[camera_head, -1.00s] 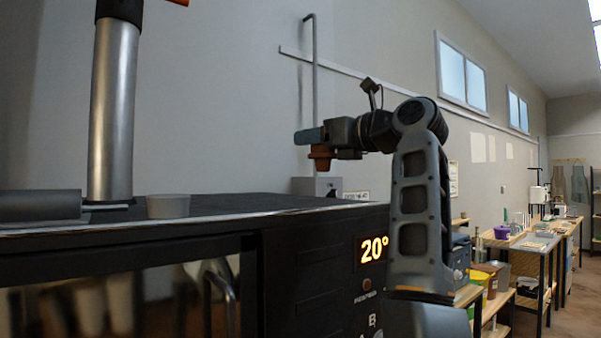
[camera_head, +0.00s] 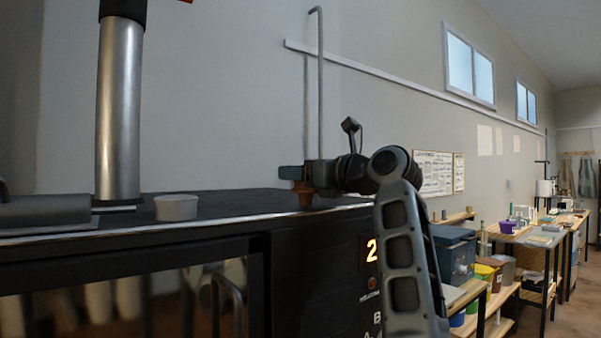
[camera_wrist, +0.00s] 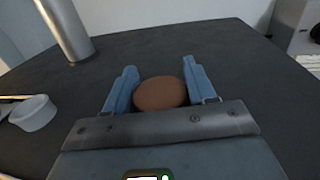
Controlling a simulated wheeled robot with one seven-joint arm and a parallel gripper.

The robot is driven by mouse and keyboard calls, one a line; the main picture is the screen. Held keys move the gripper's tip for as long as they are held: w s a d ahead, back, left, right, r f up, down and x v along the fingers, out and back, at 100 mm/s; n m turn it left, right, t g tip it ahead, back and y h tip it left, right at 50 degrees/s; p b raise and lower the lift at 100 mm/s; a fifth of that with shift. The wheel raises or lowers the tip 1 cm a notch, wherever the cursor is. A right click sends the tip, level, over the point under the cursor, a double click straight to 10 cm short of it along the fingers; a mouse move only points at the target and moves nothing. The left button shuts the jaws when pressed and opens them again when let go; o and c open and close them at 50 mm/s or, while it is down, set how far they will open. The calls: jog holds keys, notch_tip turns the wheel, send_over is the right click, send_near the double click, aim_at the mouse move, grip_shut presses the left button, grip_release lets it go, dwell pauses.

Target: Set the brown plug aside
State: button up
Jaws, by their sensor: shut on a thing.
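The brown plug (camera_wrist: 161,93) is between the two blue fingers of my gripper (camera_wrist: 160,88) in the wrist view, its round top facing the camera. In the head view the plug (camera_head: 305,197) hangs below my gripper (camera_head: 302,174), narrowing downward, at the right end of the dark kiln top (camera_head: 240,205). My gripper is shut on it. The plug's lower end is close to the kiln top; I cannot tell whether it touches.
A white round cup-like piece (camera_head: 177,208) stands on the kiln top, left of my gripper, near a metal pipe (camera_head: 118,110). A grey cylinder (camera_head: 45,211) lies farther left. The kiln top between the white piece and the plug is clear. Shelves and tables (camera_head: 520,235) stand to the right.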

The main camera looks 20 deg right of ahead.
jog(key=shift+f, duration=0.1)
jog(key=o, duration=1.1)
jog(key=shift+c, duration=0.2)
jog(key=shift+s+d, duration=0.15)
jog(key=shift+s, duration=0.05)
jog(key=b+v, duration=0.2)
jog(key=v, duration=0.9)
jog(key=shift+s, duration=0.25)
jog(key=shift+d, duration=0.1)
